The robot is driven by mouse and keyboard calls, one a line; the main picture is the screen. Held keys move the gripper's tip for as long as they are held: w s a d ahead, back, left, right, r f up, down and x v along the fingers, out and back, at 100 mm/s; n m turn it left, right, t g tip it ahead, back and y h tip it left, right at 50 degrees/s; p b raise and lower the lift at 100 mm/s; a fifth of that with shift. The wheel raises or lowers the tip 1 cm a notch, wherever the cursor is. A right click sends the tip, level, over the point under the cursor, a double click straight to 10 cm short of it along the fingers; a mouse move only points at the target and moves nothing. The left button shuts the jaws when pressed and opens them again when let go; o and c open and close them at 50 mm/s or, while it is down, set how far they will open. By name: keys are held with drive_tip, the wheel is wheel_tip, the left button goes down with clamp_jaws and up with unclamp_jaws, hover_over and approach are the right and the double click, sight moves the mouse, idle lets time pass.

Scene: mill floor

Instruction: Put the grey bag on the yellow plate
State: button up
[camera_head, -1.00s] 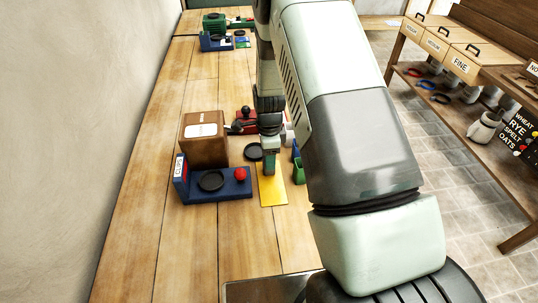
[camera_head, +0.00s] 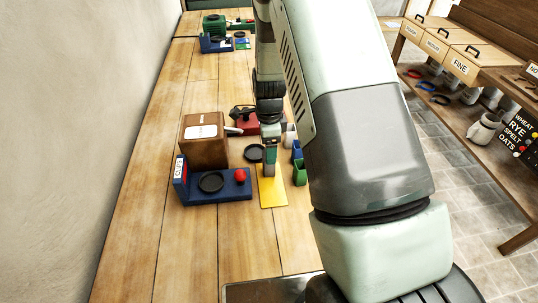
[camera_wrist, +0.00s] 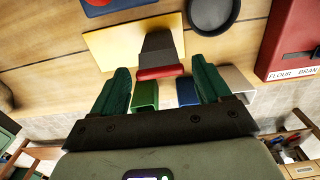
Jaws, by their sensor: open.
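The yellow plate (camera_head: 272,196) lies flat on the bench; it also shows in the wrist view (camera_wrist: 108,45). The grey bag (camera_wrist: 158,45), with a red band at its near end, appears to stand upright on the plate in the wrist view. In the head view the bag (camera_head: 268,171) shows below my fingers, its top hidden by them. My gripper (camera_head: 270,153) is just above the bag. In the wrist view my gripper's green fingers (camera_wrist: 160,85) are apart, with the bag's red end between and beyond them, touching neither finger.
Left of the plate is a blue tray (camera_head: 217,193) with a black disc and red ball. A brown box (camera_head: 204,148) stands behind it. A black dish (camera_head: 254,153), a red box (camera_wrist: 292,38), and green (camera_head: 300,174) and blue bins stand close by. The front bench is clear.

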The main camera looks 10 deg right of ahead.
drive_tip(key=s+r+n+t, duration=0.1)
drive_tip(key=s+r+n, duration=0.25)
drive_tip(key=r, duration=0.65)
drive_tip(key=s+d+r+n+t, duration=0.1)
drive_tip(key=s+r+n, duration=0.25)
drive_tip(key=r, duration=0.55)
drive_tip(key=s+r+n+t, duration=0.15)
drive_tip(key=s+r, duration=0.25)
drive_tip(key=r, duration=0.6)
drive_tip(key=s+d+r+n+t, duration=0.1)
drive_tip(key=s+r+n, duration=0.2)
drive_tip(key=s+n, duration=0.2)
drive_tip(key=s+d+r+n+t, duration=0.1)
drive_tip(key=s+r+n, duration=0.2)
drive_tip(key=s, duration=0.9)
drive_tip(key=shift+n, duration=1.05)
